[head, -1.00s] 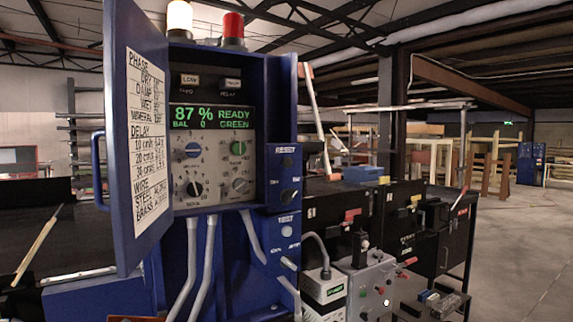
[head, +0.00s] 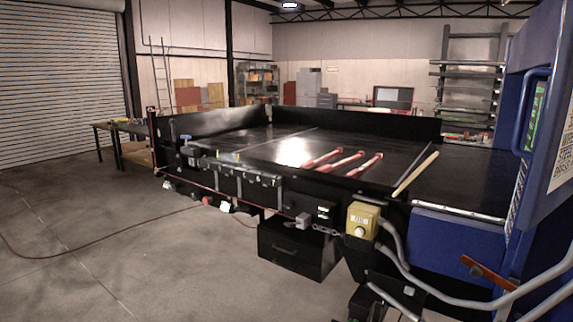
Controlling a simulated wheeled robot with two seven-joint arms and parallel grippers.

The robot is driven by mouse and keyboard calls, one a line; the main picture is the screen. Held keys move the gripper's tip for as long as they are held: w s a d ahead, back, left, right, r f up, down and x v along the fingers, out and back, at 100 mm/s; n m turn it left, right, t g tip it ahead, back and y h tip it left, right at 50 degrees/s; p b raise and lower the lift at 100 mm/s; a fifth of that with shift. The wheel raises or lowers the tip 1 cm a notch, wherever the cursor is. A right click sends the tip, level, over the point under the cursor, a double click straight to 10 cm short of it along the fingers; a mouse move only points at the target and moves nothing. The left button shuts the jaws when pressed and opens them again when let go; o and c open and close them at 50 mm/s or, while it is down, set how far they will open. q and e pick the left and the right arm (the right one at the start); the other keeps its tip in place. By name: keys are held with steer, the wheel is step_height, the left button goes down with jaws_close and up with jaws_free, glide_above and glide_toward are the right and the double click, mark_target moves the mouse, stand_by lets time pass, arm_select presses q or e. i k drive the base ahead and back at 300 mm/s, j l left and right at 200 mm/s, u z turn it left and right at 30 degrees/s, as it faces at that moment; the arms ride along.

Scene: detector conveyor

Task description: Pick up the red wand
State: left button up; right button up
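Three slim red-and-pale rods lie side by side on the dark conveyor bed (head: 245,150): a left one (head: 322,158), a middle one (head: 340,162) and a right one (head: 366,165). I cannot tell whether any of them is the red wand. A plain tan stick (head: 416,172) lies slanted at the bed's near right edge. Neither of my grippers is in view.
A blue cabinet (head: 543,130) with an open door stands at the right edge. A yellow box (head: 361,221) with grey cables is at the conveyor's near side. A black drawer box (head: 295,250) sits below. Floor (head: 110,235) is open at left, crossed by a red cable.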

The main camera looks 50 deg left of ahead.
mark_target(327, 168)
steer(key=u, duration=1.3)
